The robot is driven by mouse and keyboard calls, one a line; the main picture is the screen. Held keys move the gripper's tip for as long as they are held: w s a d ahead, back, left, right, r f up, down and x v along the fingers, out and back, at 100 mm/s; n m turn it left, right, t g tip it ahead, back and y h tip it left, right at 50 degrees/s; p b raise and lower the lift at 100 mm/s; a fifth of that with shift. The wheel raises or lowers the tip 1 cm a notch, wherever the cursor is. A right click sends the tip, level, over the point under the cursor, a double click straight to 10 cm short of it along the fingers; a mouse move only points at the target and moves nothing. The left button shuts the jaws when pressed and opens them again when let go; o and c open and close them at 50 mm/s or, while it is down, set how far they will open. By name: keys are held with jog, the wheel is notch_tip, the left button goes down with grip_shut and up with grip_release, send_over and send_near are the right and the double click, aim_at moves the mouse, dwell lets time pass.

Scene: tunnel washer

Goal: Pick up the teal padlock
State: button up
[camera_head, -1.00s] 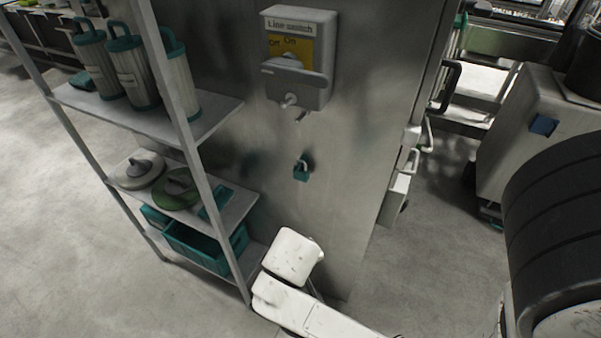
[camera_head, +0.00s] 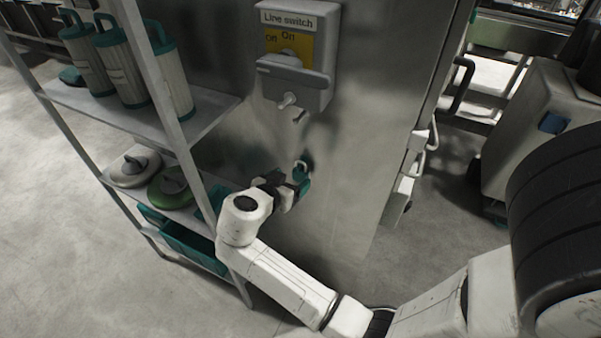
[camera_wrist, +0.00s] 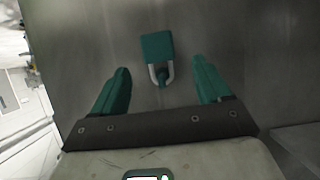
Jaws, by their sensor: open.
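The teal padlock (camera_head: 301,171) hangs on the front of the steel cabinet, below the line switch. In the wrist view the padlock (camera_wrist: 157,48) has a teal body and a grey shackle around a small teal peg or hook. My gripper (camera_head: 297,190) is close to the padlock and partly hides it in the head view. In the wrist view its two teal fingers (camera_wrist: 160,84) are spread wide. The padlock body shows just past the fingertips, centred between them, and the shackle lies between the fingers. No contact with the padlock can be made out.
The line switch box (camera_head: 297,55) with its handle sticks out above the padlock. A metal shelf (camera_head: 140,122) with canisters, lids and teal crates stands close on the left. A grey cart (camera_head: 535,140) stands at the right. Open floor lies between the cabinet and the cart.

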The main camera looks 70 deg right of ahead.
aim_at(298, 174)
jog(key=shift+p+x, duration=0.85)
jog(key=shift+x, duration=1.8)
jog(key=shift+s, duration=0.15)
jog(key=shift+c, duration=0.3)
jog(key=c, duration=1.1)
jog(key=shift+r, duration=0.1)
jog(key=shift+r, duration=0.5)
jog(key=shift+a+r+b, duration=0.15)
jog(key=shift+a+b, duration=0.2)
jog(key=shift+b, duration=0.1)
jog(key=a+b, duration=0.1)
jog(key=a, duration=0.4)
jog(key=a+b, duration=0.2)
jog(key=a, duration=0.4)
jog(key=w+a+b, duration=0.1)
jog(key=a, duration=0.5)
jog(key=shift+a, duration=0.2)
